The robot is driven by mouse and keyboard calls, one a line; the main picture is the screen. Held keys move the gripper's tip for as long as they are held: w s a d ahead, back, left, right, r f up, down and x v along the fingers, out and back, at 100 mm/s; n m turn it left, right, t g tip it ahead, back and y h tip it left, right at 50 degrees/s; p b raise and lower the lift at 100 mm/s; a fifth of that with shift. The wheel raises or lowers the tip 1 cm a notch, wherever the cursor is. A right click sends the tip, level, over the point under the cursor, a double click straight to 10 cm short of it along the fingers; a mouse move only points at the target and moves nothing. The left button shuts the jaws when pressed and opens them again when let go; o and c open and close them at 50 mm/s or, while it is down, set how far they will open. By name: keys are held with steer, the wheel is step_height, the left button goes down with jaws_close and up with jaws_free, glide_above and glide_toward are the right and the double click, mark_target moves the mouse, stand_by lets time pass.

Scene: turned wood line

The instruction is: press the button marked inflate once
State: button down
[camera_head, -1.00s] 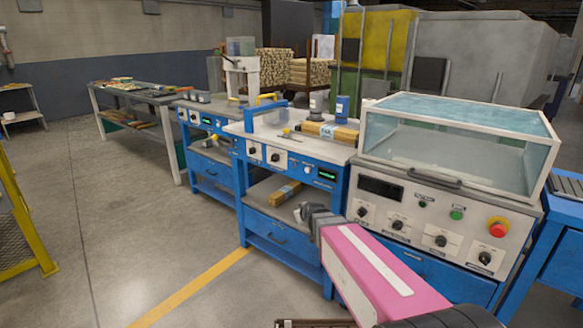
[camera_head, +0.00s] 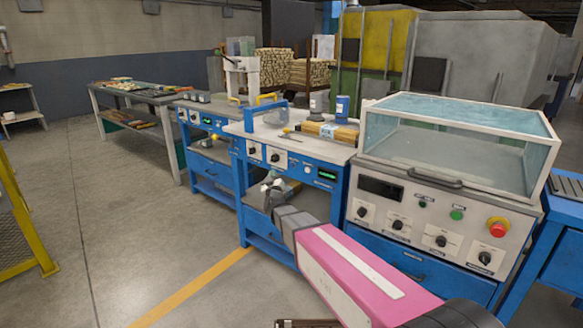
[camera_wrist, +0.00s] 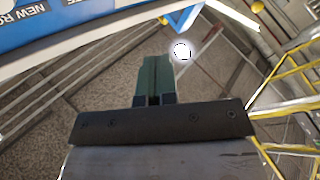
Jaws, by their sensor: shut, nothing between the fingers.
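The middle blue bench's front panel (camera_head: 288,164) carries black knobs, a pale round button (camera_head: 307,169) and a green-lit display (camera_head: 327,175). Its labels are too small to read, so I cannot tell which control is marked inflate. My gripper (camera_head: 268,184) is in front of and below this panel, near the left part of the bench, with no contact visible. In the wrist view its green fingers (camera_wrist: 155,78) are shut and empty. A bright white disc (camera_wrist: 181,51) shows right of the fingertips there; I cannot tell what it is.
A translucent bluish rounded piece (camera_head: 272,114) stands on the middle bench. The right machine has a clear cover (camera_head: 450,135), a green button (camera_head: 457,214) and a red stop button (camera_head: 498,227). A yellow frame (camera_head: 22,220) stands at left.

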mark_target(292, 165)
steer(key=w+d, duration=0.5)
steer(key=w, duration=0.2)
steer(key=shift+d, duration=0.2)
steer(key=shift+w+d, duration=0.1)
stand_by(2.2)
steer(key=shift+w+d, duration=0.15)
steer(key=shift+w, duration=0.05)
steer(key=shift+w+d, duration=0.25)
steer(key=shift+w, duration=0.05)
stand_by(0.8)
steer(key=shift+s, duration=0.1)
steer(key=shift+s+a, duration=0.5)
steer(key=shift+s, duration=0.05)
steer(key=shift+s+a, duration=0.1)
stand_by(0.3)
